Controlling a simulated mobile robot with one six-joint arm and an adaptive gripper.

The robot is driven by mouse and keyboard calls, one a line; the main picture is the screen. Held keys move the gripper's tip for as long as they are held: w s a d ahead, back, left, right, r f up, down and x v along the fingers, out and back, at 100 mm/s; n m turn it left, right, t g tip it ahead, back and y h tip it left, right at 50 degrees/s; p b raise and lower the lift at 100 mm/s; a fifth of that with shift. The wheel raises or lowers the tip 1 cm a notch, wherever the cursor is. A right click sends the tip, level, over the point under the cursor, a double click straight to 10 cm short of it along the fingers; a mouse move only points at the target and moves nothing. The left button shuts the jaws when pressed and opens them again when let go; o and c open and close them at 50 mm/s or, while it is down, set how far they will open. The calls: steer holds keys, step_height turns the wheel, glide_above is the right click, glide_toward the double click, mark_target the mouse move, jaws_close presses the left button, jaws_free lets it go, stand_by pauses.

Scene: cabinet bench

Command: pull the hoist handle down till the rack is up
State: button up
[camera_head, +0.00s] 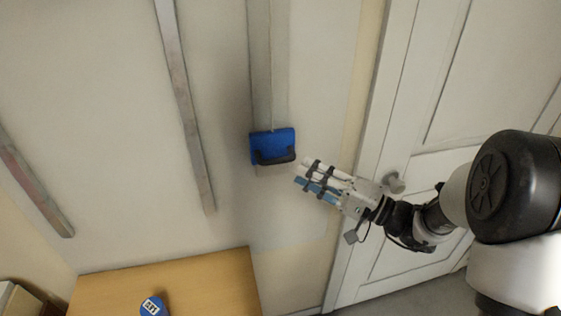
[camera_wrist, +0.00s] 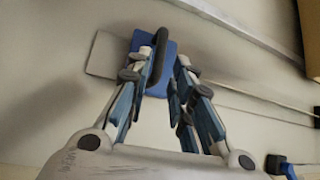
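The hoist handle is a black bar (camera_head: 275,158) on a blue block (camera_head: 270,143), at the lower end of a grey vertical rail (camera_head: 266,75) on the wall. My gripper (camera_head: 300,172) is just to the right of and slightly below the block in the head view, pointing at it. In the wrist view the black bar (camera_wrist: 161,45) and blue block (camera_wrist: 165,72) lie ahead of my gripper (camera_wrist: 168,62). Its fingers are apart, with the bar close to the left fingertip; I cannot tell whether they touch. I cannot make out the rack for certain.
A white door (camera_head: 420,170) with a round knob (camera_head: 396,182) is to the right, behind my arm. Two more grey rails run along the wall at left, one of them nearer the middle (camera_head: 186,100). A wooden table (camera_head: 215,285) below bears a blue labelled object (camera_head: 153,306).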

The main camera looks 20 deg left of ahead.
mark_target(280, 160)
steer(key=x, duration=0.8)
steer(key=shift+b, duration=0.35)
jaws_close()
